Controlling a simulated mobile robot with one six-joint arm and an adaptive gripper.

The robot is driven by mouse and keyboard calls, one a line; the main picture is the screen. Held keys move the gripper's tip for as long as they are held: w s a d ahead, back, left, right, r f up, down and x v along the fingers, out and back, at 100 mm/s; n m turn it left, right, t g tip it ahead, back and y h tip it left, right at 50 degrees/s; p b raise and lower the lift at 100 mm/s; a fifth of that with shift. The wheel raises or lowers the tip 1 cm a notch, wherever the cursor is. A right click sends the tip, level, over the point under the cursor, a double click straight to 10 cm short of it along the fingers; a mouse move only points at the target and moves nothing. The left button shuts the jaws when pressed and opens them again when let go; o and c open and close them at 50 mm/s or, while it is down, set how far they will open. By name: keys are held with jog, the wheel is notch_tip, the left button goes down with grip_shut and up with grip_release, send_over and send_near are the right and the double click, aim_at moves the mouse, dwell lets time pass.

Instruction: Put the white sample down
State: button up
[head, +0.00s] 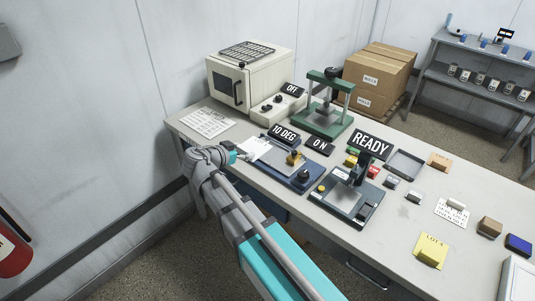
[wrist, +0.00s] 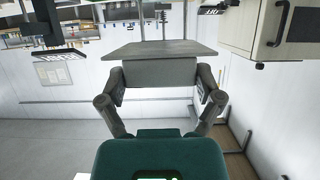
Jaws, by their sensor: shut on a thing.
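The white sample (head: 254,147) is a flat sheet at the left end of the blue-based device (head: 291,171) by the "10 DEG" sign, in the head view. In the wrist view the sample (wrist: 158,48) looks grey in shade, a thin flat plate with a block (wrist: 160,73) on one face. My gripper (head: 240,154) is at the sample's left edge. In the wrist view its two fingers (wrist: 160,80) are shut on the block from both sides. I cannot tell whether the sample touches the device or hangs just above it.
A "10 DEG" sign (head: 284,134) and an "ON" sign (head: 320,146) stand behind the device. A printed sheet (head: 208,123) lies to the left. An oven (head: 250,78), a green press (head: 327,112) and a second dark device (head: 346,200) stand around. Bare table (head: 403,229) shows at the front right.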

jog(key=b, duration=0.5)
send_over(263, 159)
jog(key=s+a, duration=0.2)
jog(key=s, duration=0.2)
notch_tip(263, 159, down, 5)
jog(key=w+f+b, duration=0.1)
jog(key=w+d+f+b, duration=0.1)
jog(key=f+b, duration=0.1)
jog(key=shift+w+d, duration=0.1)
jog(key=shift+w, duration=0.2)
jog(key=shift+w+d+f+b, duration=0.2)
jog(key=shift+w+f+b, duration=0.2)
jog(key=shift+w+f, duration=0.1)
jog(key=shift+w+d+f+b, duration=0.1)
jog(key=shift+w+f+b, duration=0.1)
jog(key=shift+f+b, duration=0.25)
jog(key=shift+w+d+f+b, duration=0.1)
jog(key=shift+w+f+b, duration=0.05)
jog(key=shift+f+b, duration=1.2)
jog(key=shift+b, duration=0.05)
jog(key=shift+f, duration=0.2)
jog(key=o, duration=0.8)
